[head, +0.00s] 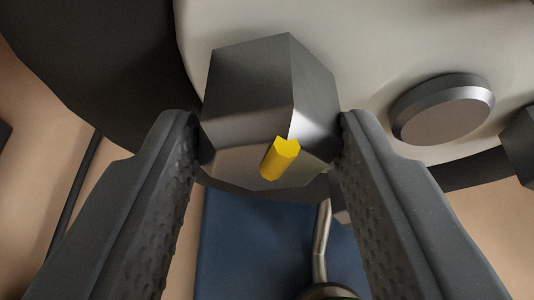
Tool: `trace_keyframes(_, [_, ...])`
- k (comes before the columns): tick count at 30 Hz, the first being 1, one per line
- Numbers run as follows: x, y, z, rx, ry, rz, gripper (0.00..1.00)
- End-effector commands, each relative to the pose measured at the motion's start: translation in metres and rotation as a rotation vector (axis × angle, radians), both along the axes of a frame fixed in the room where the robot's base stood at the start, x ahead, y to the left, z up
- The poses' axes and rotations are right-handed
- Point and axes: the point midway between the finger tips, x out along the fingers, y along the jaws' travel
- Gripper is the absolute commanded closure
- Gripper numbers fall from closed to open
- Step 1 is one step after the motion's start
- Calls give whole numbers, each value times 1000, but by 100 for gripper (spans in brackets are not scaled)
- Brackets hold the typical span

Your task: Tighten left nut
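A large grey hex nut (266,90) sits against a cream-coloured curved body, at the top middle of the head view. A small yellow mark (280,158) is on its near lower edge. My gripper (270,145) has one finger on each side of the nut. The fingertips are at the nut's left and right sides and look close to or touching it; whether they press on it cannot be told. The lower faces of the nut show between the fingers.
A round grey bolt head or cap (442,108) stands to the right on the cream body (385,40). Part of another dark nut (520,145) shows at the right edge. Below are a blue panel (240,245) and a bent metal rod (321,245).

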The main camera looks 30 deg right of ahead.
Motion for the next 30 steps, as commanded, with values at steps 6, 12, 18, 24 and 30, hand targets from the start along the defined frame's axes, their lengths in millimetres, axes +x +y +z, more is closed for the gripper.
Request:
trace_keyframes(6, [0,0,0,1,0,1,82])
trace_keyframes(12, [0,-1,1,28,-9,0,82])
trace_keyframes(18, [0,-3,2,112,-35,-2,82])
trace_keyframes(24, [0,-4,2,247,-82,-1,82])
trace_keyframes(30, [-1,-7,1,403,-133,-3,82])
